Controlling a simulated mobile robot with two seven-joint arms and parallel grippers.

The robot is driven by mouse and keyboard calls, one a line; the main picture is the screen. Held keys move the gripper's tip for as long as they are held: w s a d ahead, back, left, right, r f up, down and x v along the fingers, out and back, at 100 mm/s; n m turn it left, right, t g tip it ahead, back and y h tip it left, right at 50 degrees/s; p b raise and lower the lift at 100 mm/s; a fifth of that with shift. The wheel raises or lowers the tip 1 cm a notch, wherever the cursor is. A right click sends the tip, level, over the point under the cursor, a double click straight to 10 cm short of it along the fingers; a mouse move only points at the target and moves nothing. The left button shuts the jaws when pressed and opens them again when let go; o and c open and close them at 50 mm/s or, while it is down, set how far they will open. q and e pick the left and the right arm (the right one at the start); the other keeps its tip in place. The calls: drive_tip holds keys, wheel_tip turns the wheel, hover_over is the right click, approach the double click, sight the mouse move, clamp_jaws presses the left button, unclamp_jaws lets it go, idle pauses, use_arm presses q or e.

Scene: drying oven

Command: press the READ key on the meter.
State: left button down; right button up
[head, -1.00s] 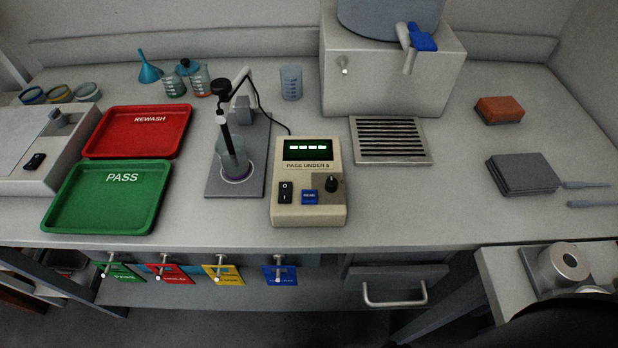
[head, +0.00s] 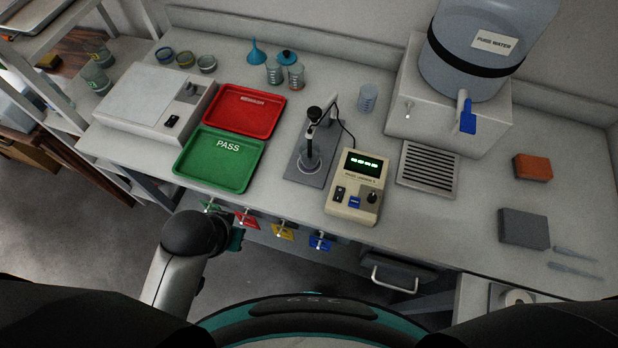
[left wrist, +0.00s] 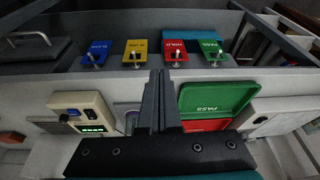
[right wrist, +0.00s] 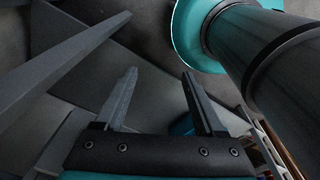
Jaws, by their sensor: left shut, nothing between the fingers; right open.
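The beige meter (head: 357,188) stands on the bench, with a lit green display (head: 363,163) at its top. A blue key (head: 355,202) sits low on its face between a black rocker switch and a black knob; its lettering is too small to read now. The meter also shows in the left wrist view (left wrist: 84,115). My left gripper (left wrist: 159,76) is shut and empty, in front of the bench edge and apart from the meter. In the head view my left arm hides it. My right gripper (right wrist: 158,75) is open and empty, away from the bench.
A probe on a stand (head: 314,150) dips into a beaker beside the meter. Green (head: 184,175) and red (head: 281,116) trays lie to the left. Coloured tags (head: 283,230) hang on the bench front. A drain grate (head: 402,181) lies right of the meter.

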use_arm(q)
drive_tip(key=w+d+r+h+p, duration=0.3)
drive_tip(key=d+r+p, duration=0.2)
drive_tip(key=d+r, duration=0.4)
drive_tip(key=m+h, duration=0.2)
drive_tip(key=h, duration=0.3)
hover_over(351, 204)
wheel_tip(351, 204, down, 3)
drive_tip(key=shift+r+t, duration=0.15)
drive_tip(key=shift+t, duration=0.15)
use_arm(e)
wheel_tip(351, 204, up, 6)
drive_tip(key=s+a, duration=0.1)
drive_tip(key=shift+s, duration=0.25)
drive_tip(key=shift+a+r, duration=0.1)
use_arm(q)
wheel_tip(351, 204, down, 8)
drive_tip(key=b, duration=0.7)
drive_tip(key=shift+r, duration=0.15)
drive_tip(key=shift+f+b, duration=0.45)
drive_tip(key=shift+f, duration=0.1)
use_arm(e)
wheel_tip(351, 204, down, 8)
